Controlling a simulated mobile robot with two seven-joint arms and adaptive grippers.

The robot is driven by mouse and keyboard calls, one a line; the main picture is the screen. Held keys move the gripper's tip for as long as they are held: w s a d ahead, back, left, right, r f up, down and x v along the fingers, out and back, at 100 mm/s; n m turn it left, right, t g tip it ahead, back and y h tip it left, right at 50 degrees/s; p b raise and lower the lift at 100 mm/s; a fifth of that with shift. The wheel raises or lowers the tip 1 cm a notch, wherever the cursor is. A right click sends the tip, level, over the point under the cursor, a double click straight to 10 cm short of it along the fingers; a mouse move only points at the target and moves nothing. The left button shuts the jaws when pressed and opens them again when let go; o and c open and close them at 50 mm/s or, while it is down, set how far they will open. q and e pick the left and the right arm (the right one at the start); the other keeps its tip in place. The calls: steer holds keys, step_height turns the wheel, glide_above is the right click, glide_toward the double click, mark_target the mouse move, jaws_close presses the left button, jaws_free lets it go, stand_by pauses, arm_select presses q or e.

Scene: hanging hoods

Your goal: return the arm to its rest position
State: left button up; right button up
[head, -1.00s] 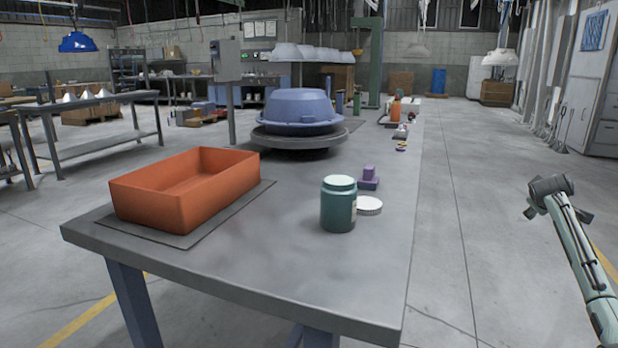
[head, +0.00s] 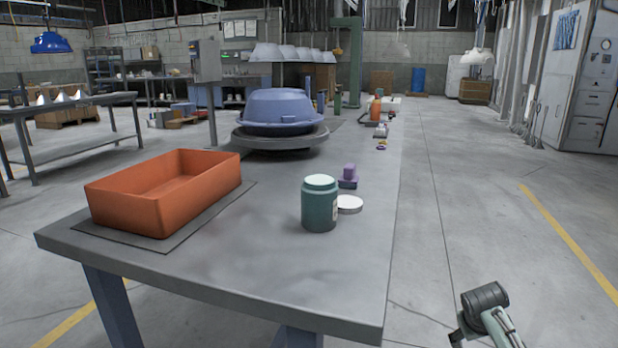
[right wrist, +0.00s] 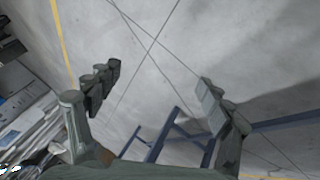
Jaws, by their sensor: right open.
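My right arm's end (head: 484,306) shows at the bottom right of the head view, over the floor to the right of the workbench (head: 250,262) and apart from it. My left gripper is not in view.
The bench carries an orange bin (head: 165,205) on a dark mat, a green jar (head: 320,207), a white lid (head: 349,204), a purple block (head: 348,176) and a blue hood (head: 280,108) on a round stand. Open floor (head: 470,210) lies right of the bench.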

steer(key=s+a+n+y, duration=0.1)
steer(key=s+a+y, duration=0.1)
steer(key=s+a, duration=0.95)
steer(key=s+a+n+y, duration=0.1)
steer(key=s+a, duration=0.5)
steer(key=s, duration=1)
arm_select(q)
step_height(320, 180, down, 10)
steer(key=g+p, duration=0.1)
steer(key=p, duration=0.3)
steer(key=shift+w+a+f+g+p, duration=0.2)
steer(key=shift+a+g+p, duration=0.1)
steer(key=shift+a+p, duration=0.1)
arm_select(e)
step_height(320, 180, down, 11)
steer(key=d+g, duration=0.1)
steer(key=shift+w+y, duration=0.3)
steer(key=shift+w, duration=0.05)
